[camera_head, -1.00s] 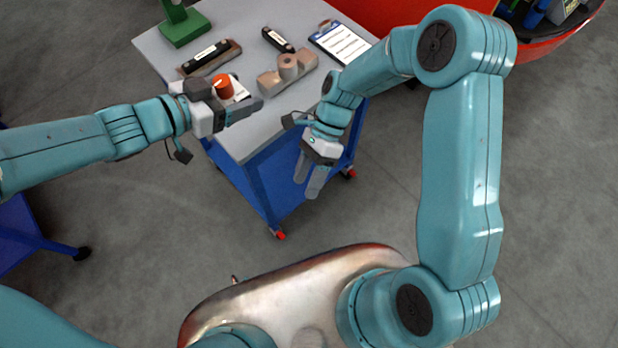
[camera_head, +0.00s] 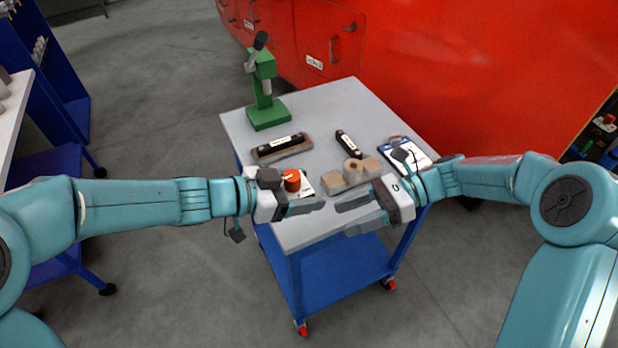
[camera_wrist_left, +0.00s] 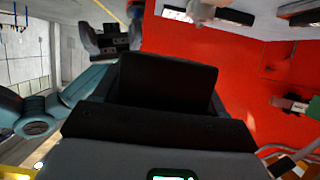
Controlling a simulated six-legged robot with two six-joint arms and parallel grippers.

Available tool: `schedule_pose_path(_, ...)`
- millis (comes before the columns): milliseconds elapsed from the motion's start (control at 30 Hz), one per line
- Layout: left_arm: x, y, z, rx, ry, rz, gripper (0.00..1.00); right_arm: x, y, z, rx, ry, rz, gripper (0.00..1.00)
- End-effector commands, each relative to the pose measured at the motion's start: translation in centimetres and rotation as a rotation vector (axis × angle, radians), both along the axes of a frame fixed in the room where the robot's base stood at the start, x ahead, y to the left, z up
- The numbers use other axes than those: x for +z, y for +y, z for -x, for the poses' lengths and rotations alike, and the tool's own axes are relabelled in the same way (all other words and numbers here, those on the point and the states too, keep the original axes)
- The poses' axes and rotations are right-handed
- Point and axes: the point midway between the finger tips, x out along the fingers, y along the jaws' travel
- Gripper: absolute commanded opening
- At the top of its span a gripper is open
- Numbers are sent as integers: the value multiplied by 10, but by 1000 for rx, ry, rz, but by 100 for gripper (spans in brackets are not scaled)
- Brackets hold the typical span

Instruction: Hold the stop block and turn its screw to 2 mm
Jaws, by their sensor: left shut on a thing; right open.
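A red-orange round knob (camera_head: 291,181) with a pale pointer on top stands at my left gripper, over the table's front edge. It appears to be the screw of the stop block; the block's body is mostly hidden by the gripper. My left gripper (camera_head: 305,206) is shut on the stop block, its fingers pointing right. My right gripper (camera_head: 359,214) is open and empty, its fingers pointing left towards the left gripper, with a gap between them. In the left wrist view a dark block shape fills the middle; I cannot tell the screw there.
The grey table top (camera_head: 320,105) carries a tan block with a round boss (camera_head: 352,172), a dark labelled bar in a tray (camera_head: 281,145), another dark bar (camera_head: 349,144), a clipboard (camera_head: 410,152) and a green press (camera_head: 266,100). A red train body (camera_head: 440,70) stands behind.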

Motion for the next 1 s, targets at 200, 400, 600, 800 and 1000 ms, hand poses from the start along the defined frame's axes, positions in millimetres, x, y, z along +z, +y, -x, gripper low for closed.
schedule_pose_path(200, 1, 0, 0, 1, -2, 0, 26, 77, -26, -31, -125, -196, -258, 57)
schedule_pose_path(400, 1, 0, 0, 0, -1, 1, 26, 88, -9, -32, -136, -224, -295, 57)
schedule_pose_path(600, 1, 0, 0, 1, -1, 1, 26, 88, 36, -31, -134, -222, -292, 57)
schedule_pose_path(800, 1, 0, 0, 0, -2, 1, 26, 87, 72, -30, -134, -221, -291, 57)
schedule_pose_path(1000, 1, 0, 0, 0, -1, 1, 26, 87, 88, -30, -137, -222, -290, 57)
